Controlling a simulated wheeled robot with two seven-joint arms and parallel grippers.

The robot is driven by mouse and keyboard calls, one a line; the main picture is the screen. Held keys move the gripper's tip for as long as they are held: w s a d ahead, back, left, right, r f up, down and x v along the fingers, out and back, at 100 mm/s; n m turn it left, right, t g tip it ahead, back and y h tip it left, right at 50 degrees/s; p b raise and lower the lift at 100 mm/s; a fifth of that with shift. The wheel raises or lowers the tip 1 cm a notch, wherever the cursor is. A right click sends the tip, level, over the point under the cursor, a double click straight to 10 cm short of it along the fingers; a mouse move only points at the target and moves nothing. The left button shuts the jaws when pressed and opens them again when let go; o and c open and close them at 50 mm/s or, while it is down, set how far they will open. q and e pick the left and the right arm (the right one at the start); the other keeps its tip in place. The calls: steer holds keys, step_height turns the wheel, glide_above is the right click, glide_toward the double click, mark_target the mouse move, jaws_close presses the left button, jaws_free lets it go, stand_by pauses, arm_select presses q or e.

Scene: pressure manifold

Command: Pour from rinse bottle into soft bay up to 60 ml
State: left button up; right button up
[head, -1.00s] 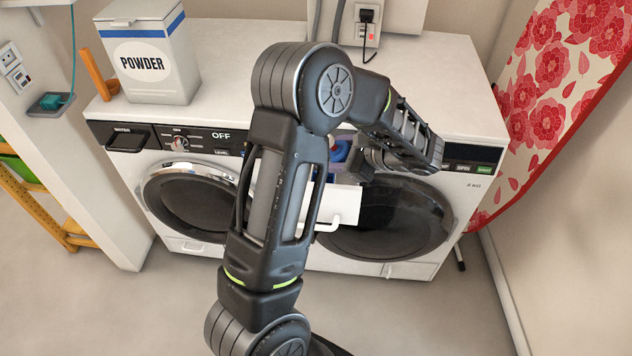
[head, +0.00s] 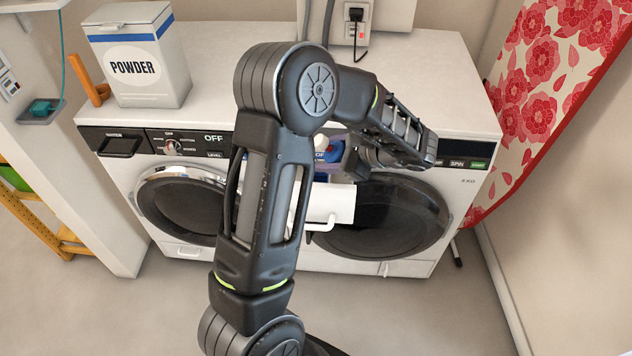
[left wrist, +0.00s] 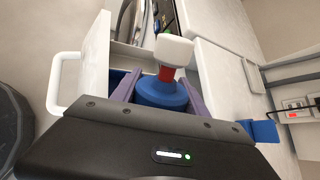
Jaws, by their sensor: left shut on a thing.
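A bottle with a blue shoulder, red neck and white cap (left wrist: 168,85) is between the purple fingers of my left gripper (left wrist: 160,95). In the head view the left gripper (head: 346,162) is over the open drawer (head: 330,206), beside a blue part with partly visible lettering. My arm hides much of it, and I cannot tell whether the lettering is on the bottle or in the drawer. The drawer's white front and handle also show in the left wrist view (left wrist: 82,80). The bay's liquid level is hidden. My right gripper is not in view.
A powder box (head: 139,62) stands on the white top at the left, with an orange object (head: 90,82) beside it. Two round doors are below, the right one dark (head: 400,215). A red floral ironing board (head: 540,90) stands at the right. The middle of the top is clear.

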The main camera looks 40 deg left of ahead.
arm_select(q)
steer(key=shift+s+a, duration=0.1)
steer(key=shift+a, duration=0.1)
steer(key=shift+d, duration=0.1)
steer(key=shift+f, duration=0.1)
steer(key=shift+f+n+t+h+b, duration=0.4)
steer(key=shift+f+t+h, duration=0.15)
steer(key=shift+h, duration=0.25)
stand_by(2.0)
